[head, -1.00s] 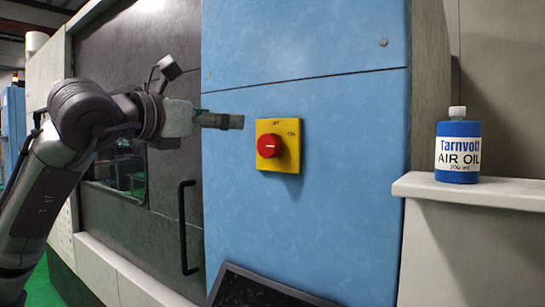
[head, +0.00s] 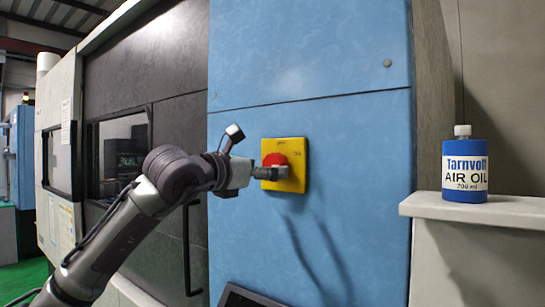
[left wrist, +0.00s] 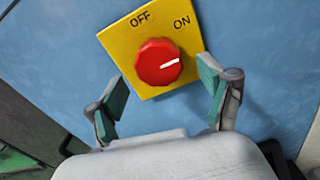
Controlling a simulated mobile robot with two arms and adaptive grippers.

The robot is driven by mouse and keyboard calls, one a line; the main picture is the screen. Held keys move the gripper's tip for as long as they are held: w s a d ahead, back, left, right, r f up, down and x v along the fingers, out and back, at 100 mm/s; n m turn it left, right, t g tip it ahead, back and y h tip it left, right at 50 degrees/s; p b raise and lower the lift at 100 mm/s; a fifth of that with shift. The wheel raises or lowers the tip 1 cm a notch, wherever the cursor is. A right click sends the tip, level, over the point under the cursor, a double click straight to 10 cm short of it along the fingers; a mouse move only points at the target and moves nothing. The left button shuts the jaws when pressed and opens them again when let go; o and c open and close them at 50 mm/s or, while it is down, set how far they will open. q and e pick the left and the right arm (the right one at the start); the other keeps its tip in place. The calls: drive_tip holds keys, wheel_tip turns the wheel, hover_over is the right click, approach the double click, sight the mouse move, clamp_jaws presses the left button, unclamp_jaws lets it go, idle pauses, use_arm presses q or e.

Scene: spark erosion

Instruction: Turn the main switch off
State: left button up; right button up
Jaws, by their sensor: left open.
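The main switch is a round red knob (head: 273,160) on a square yellow plate (head: 297,150), fixed to a blue panel. In the left wrist view the knob (left wrist: 158,63) has a white mark pointing right and slightly up, on the side of the ON label (left wrist: 182,22). The OFF label (left wrist: 140,19) is at the plate's upper left. My left gripper (head: 281,173) is in front of the knob and covers its lower part in the head view. Its fingers (left wrist: 160,86) are open, one on each side below the knob. Contact cannot be told. My right gripper is not in view.
The blue panel (head: 310,60) is flat around the switch. A black door handle (head: 187,250) is left of it. A blue oil bottle (head: 465,170) stands on a pale ledge (head: 480,208) at the right. A dark screen edge (head: 245,298) shows at the bottom.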

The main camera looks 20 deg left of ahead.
use_arm(q)
drive_tip(key=shift+p+x, duration=0.5)
drive_tip(key=shift+x, duration=1.1)
